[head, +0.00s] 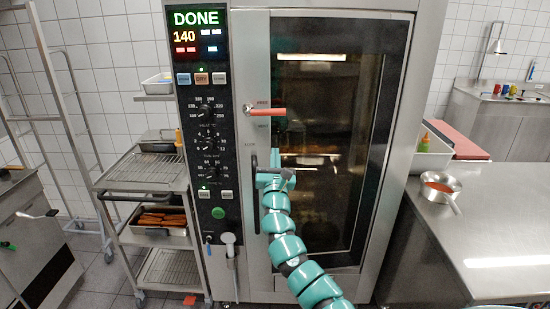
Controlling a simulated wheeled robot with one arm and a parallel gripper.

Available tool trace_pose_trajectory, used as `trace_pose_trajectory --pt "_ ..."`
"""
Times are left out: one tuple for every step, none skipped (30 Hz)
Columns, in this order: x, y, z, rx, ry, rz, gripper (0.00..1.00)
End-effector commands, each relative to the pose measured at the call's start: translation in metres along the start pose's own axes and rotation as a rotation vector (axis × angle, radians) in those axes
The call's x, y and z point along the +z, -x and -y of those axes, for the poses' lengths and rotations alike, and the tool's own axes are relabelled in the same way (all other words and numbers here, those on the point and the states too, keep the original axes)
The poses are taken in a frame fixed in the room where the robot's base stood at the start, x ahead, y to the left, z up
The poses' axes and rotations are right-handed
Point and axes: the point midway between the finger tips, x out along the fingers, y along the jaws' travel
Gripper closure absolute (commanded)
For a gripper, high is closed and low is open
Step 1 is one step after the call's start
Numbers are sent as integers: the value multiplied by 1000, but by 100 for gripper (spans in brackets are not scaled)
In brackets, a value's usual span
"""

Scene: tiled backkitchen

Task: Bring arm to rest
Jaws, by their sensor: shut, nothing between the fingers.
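My gripper (264,167) is at the end of my teal arm (283,235), which reaches up from the bottom of the head view to the front of the oven. My gripper is beside the black vertical door handle (254,190), at the left edge of the oven door (325,225). Its fingers are small and partly hidden by my wrist. They are shut with nothing between them. I cannot tell whether they touch the handle. The oven door looks closed. The oven's display (197,34) reads DONE and 140.
A red-handled lever (265,111) juts out above the gripper. A trolley (140,240) with trays stands left of the oven. A steel counter (490,230) with a pan (440,183) of red sauce is at the right.

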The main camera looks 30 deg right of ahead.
Motion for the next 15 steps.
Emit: trace_pose_trajectory --pt "0 2 0 1 0 0 100" --pt "0 3 0 1 0 0 100" --pt "0 4 0 1 0 0 100" --pt "0 5 0 0 0 0 100" --pt "0 5 0 0 -1 -1 100" --pt "0 6 0 0 -1 -1 100" --pt "0 6 0 -1 -1 -1 100" --pt "0 6 0 -1 -1 -1 100" --pt "0 6 0 -1 -3 -1 100" --pt "0 6 0 -1 -9 -1 100" --pt "0 6 0 -1 -19 -1 100" --pt "0 6 0 2 -42 -2 100" --pt "-1 6 -4 16 -64 -5 100" --pt "-3 6 -11 41 -95 -13 100" --pt "-5 8 -22 82 -138 -27 100"
